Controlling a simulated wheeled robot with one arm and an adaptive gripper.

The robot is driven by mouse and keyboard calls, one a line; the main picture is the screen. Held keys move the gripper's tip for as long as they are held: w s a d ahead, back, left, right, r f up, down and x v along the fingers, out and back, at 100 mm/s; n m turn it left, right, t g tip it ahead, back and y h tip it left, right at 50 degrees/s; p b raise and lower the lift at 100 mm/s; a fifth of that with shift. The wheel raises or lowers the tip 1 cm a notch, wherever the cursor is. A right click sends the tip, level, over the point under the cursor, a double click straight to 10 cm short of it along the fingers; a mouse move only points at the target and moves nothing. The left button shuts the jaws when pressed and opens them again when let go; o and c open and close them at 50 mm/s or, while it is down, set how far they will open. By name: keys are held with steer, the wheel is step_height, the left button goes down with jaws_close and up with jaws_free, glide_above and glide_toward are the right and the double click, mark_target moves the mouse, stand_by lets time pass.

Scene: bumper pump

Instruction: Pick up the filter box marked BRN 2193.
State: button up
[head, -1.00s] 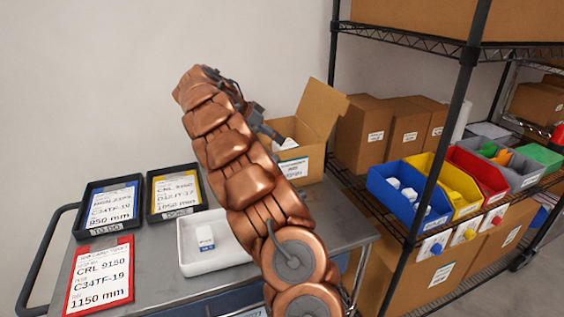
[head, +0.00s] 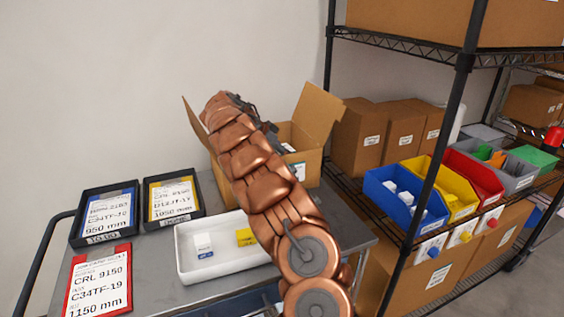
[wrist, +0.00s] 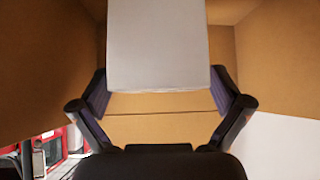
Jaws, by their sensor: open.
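An open cardboard carton (head: 315,119) stands at the back right of the cart. In the wrist view, a plain pale box (wrist: 158,45) is inside the carton, and no marking on it is visible. My gripper (wrist: 160,90) is open, with one finger at each side of the pale box's near end. I cannot tell whether the fingers touch it. In the head view my arm hides most of the gripper and the carton's inside. No filter box readable as BRN 2193 shows; a blue-bordered card (head: 109,212) at the left carries a similar, blurred line.
A yellow card (head: 173,200) and a red card (head: 100,281) lie at the left. A shelf rack (head: 455,110) with coloured bins stands close at the right.

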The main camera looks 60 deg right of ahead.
steer(key=shift+x, duration=0.8)
steer(key=shift+f, duration=0.1)
steer(key=c, duration=1.6)
